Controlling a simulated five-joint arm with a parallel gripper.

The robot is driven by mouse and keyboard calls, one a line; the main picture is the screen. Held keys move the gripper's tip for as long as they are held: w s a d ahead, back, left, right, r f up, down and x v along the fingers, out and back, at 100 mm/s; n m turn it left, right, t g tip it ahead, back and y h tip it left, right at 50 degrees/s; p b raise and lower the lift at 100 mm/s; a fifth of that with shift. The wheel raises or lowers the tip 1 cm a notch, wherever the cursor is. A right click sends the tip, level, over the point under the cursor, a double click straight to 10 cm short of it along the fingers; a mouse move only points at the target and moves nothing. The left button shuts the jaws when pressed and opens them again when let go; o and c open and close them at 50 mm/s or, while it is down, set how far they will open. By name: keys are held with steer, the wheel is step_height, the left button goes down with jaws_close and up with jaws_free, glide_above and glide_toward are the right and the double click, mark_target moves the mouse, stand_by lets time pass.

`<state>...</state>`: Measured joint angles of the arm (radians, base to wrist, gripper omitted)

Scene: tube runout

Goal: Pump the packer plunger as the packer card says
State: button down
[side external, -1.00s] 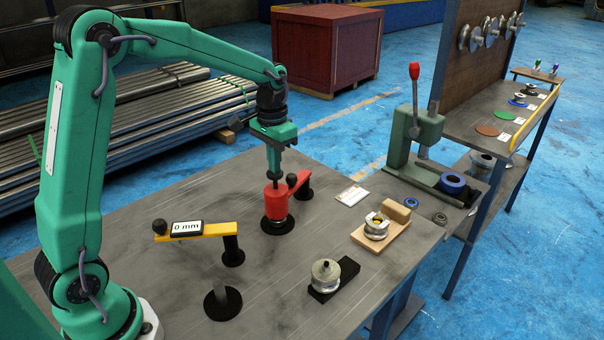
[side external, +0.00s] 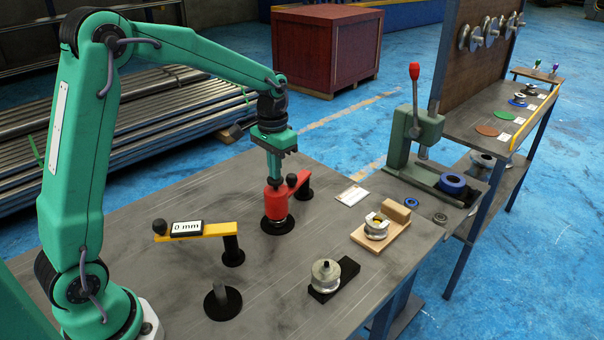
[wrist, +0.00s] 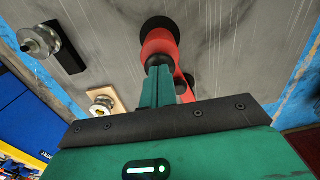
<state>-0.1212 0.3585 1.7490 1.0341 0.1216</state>
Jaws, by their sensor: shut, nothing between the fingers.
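The packer is a red device (side external: 275,203) on a round black base, with a red side arm and a black knob. My gripper (side external: 274,182) is shut, pointing down with its tips at the top of the red packer.
A yellow gauge arm (side external: 205,230) reading 0 mm stands left of the packer. A roller on a black block (side external: 328,272) and a roller on a wooden block (side external: 376,228) sit to the right. A green press (side external: 418,140) with a red-knobbed lever stands behind.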

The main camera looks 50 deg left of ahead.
steer(key=shift+r, duration=1.7)
steer(key=shift+f, duration=0.3)
steer(key=shift+f, duration=1.5)
steer(key=shift+r, duration=1.8)
steer(key=shift+r, duration=0.1)
